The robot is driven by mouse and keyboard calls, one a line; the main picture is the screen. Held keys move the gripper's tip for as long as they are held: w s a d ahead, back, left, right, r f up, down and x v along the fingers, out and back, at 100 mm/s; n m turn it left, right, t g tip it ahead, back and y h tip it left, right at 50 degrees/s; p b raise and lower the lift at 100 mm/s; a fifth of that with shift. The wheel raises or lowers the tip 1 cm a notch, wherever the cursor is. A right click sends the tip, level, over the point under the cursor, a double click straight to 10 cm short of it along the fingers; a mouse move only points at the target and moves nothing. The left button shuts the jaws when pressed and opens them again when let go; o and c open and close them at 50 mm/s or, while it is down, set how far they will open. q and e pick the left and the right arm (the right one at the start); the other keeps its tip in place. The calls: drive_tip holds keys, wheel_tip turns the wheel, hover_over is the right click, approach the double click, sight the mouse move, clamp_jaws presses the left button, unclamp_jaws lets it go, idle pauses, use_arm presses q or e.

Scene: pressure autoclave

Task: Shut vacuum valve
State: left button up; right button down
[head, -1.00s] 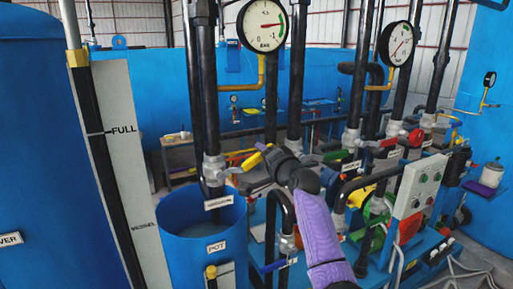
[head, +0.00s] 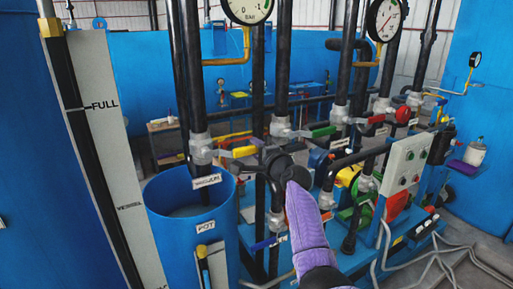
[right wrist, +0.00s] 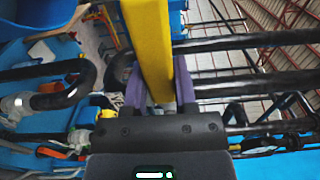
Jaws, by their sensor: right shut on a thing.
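The vacuum valve (head: 202,150) sits on a black vertical pipe above the blue pot, with a "VACUUM" label (head: 207,181) just below it. Its yellow lever (head: 244,151) points right from the grey valve body, roughly across the pipe. My right gripper (head: 262,155) is at the lever's outer end, partly hidden behind my dark wrist. In the right wrist view, the yellow lever (right wrist: 150,45) runs between the purple fingers of my right gripper (right wrist: 158,88), which are shut on it. My left gripper is not in view.
The blue pot (head: 160,225) stands below the valve. Valves with a green lever (head: 322,131) and a red lever (head: 376,119) are to the right, behind my wrist. A grey control box (head: 404,168) stands farther right. Black pipes and gauges crowd the space above.

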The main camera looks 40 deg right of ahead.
drive_tip(key=shift+f, duration=0.2)
drive_tip(key=shift+c, duration=2)
unclamp_jaws()
drive_tip(key=v, duration=1)
drive_tip(key=shift+d, duration=0.1)
